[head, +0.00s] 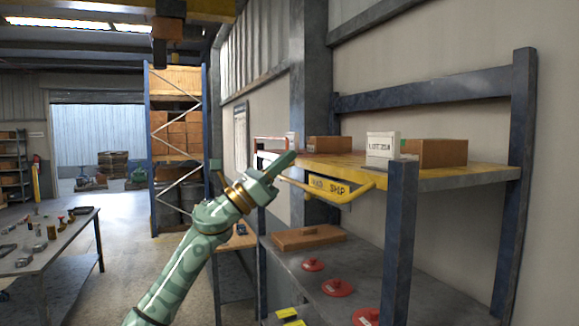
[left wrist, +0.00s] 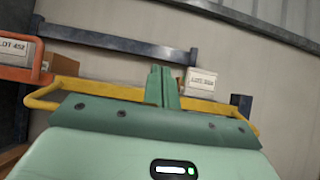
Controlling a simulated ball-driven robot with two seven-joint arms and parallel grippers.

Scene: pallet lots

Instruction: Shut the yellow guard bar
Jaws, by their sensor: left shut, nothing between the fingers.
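The yellow guard bar (head: 355,190) is a bent tube with a lettered yellow plate (head: 328,187), at the front edge of the upper shelf (head: 455,177) in the head view. It seems to stick out from that edge. My left gripper (head: 287,159) is shut and empty, up beside the bar's left end; part of the bar is hidden behind it. In the left wrist view my shut fingers (left wrist: 161,86) stand upright in front of the yellow bar (left wrist: 110,92), which runs across behind them. I cannot tell whether they touch it. My right gripper is not in view.
The upper shelf holds brown boxes (head: 437,153) and a white lot-labelled box (head: 382,146). A blue post (head: 401,235) stands in front. The lower shelf holds red discs (head: 338,287) and a brown box (head: 308,236). A table (head: 50,257) stands left, with open floor between.

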